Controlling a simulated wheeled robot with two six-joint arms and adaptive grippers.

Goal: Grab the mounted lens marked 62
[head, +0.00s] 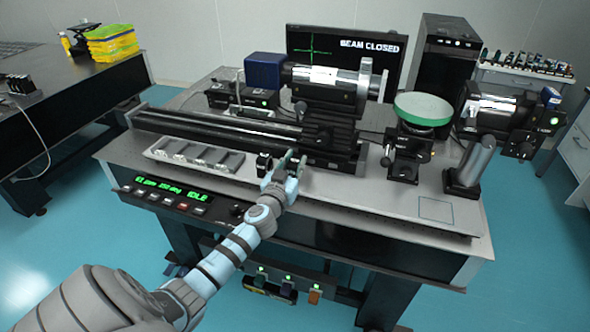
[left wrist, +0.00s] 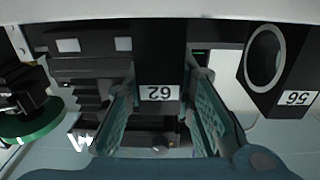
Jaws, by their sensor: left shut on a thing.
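The mounted lens marked 62 (left wrist: 158,65) is a black block with a white label, which reads upside down in the left wrist view. It stands between the two green-padded fingers of my left gripper (left wrist: 165,80), which is shut on it. Its lens opening is not visible there. In the head view my left gripper (head: 284,163) is at the front edge of the optical table, and the held mount is mostly hidden by the fingers. I cannot tell whether the mount is lifted.
A mounted lens marked 56 (left wrist: 292,75) stands beside the held one. A slotted pale tray (head: 163,155) lies left of my gripper on the optical table (head: 330,211). A long black rail (head: 215,124) runs behind. The table's front right is clear.

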